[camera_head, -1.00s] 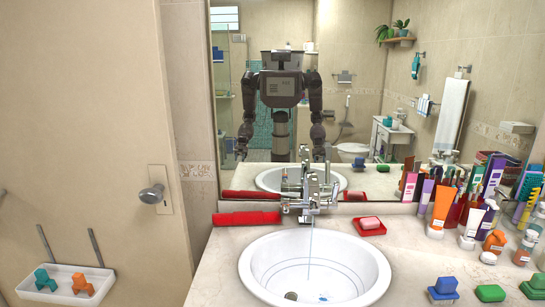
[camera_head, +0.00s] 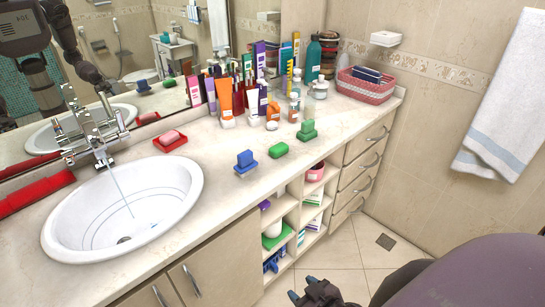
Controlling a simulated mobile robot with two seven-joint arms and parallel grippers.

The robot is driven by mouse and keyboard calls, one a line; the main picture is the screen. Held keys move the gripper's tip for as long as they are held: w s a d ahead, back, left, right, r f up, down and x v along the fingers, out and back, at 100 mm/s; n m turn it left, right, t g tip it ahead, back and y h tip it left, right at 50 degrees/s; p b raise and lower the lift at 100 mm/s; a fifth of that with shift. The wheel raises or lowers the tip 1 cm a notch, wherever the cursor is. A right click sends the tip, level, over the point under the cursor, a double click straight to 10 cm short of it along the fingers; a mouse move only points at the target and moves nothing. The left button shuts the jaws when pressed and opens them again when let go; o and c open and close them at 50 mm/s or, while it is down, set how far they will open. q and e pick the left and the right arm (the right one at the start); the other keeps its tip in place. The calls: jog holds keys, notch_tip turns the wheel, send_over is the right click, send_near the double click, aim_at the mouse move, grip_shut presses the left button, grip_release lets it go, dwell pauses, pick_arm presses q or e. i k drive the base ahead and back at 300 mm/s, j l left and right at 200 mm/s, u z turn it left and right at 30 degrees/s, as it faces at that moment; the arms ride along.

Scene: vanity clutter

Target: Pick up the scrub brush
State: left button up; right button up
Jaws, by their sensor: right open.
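A blue block-like item with a raised top (camera_head: 246,161), which looks like a scrub brush, stands near the front edge of the vanity counter. A green item of similar shape (camera_head: 307,131) stands further right; I cannot tell which of the two is meant. A flat green piece (camera_head: 278,150) lies between them. My right gripper (camera_head: 310,293) is at the bottom of the view, open, low in front of the cabinet and well apart from these items. My left gripper is out of view.
The sink (camera_head: 125,210) with its running tap is at the left. A pink soap in a red dish (camera_head: 171,139) lies beside it. Several tubes and bottles (camera_head: 227,104) crowd the back, with a pink basket (camera_head: 366,86) at the right. Open shelves (camera_head: 282,212) are below.

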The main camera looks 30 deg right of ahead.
aim_at(246, 165)
jog(key=z, duration=0.85)
